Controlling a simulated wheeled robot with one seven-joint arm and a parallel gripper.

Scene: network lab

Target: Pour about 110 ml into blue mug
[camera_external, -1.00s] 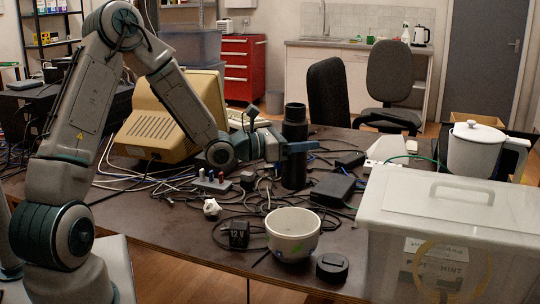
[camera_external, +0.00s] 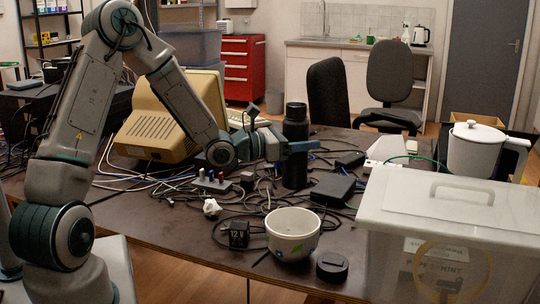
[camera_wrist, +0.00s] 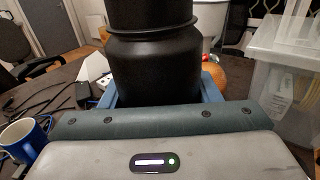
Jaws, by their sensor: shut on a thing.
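A black bottle (camera_external: 294,168) stands upright among the cables near the middle of the table. My gripper (camera_external: 300,147) is shut on it, with the blue fingers around its body. In the wrist view the bottle (camera_wrist: 152,60) fills the top middle between the fingers (camera_wrist: 160,92). I cannot tell whether its base touches the table. The blue mug (camera_wrist: 22,142) shows at the left edge of the wrist view, apart from my gripper. I cannot make out the mug in the external view. A round black lid (camera_external: 332,266) lies near the table's front edge.
A white bowl (camera_external: 292,236) stands in front of the bottle. A lidded plastic box (camera_external: 450,208) and a white jug (camera_external: 474,152) are at the right. Cables, a black box (camera_external: 333,189) and a power adapter (camera_external: 238,234) clutter the table. The front left is clearer.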

